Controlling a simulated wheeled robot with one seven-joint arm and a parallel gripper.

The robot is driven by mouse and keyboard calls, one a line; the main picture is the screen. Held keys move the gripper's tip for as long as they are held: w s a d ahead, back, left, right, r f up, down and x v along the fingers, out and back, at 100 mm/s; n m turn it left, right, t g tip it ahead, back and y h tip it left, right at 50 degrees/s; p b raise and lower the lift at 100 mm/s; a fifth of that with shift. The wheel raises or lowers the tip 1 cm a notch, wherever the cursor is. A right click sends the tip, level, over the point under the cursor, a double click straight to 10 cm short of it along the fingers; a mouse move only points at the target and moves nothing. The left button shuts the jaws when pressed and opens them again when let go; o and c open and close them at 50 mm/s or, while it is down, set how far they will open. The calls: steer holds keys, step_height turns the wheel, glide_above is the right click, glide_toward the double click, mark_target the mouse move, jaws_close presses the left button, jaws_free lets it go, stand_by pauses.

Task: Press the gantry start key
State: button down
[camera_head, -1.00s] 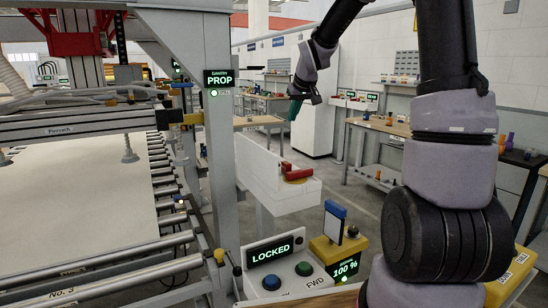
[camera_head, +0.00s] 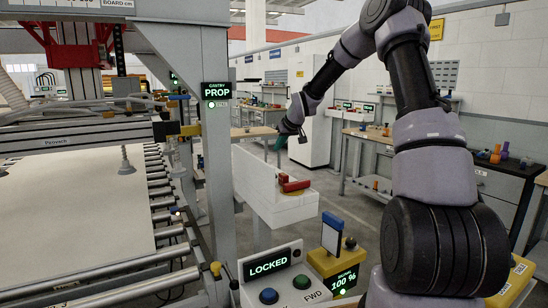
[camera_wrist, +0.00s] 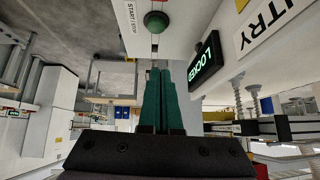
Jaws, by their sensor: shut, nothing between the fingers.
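A green round button (camera_wrist: 156,22) shows at the top of the wrist view on a white panel, beside a "START | STOP" label (camera_wrist: 131,16). A lit "LOCKED" display (camera_wrist: 206,62) and a sign ending in "NTRY" (camera_wrist: 266,26) are to its right. My gripper (camera_wrist: 160,72) has teal fingers held together and empty, their tips just below the button in the picture and seemingly apart from it. In the head view my gripper (camera_head: 279,147) hangs beyond the white housing (camera_head: 262,188). The button cannot be made out there.
A red handle (camera_head: 292,184) tops the white housing. A roller table lies left.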

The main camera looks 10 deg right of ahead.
steer(key=x, duration=0.9)
step_height(320, 180, down, 2)
steer(key=shift+s+f, duration=0.15)
steer(key=shift+f, duration=0.85)
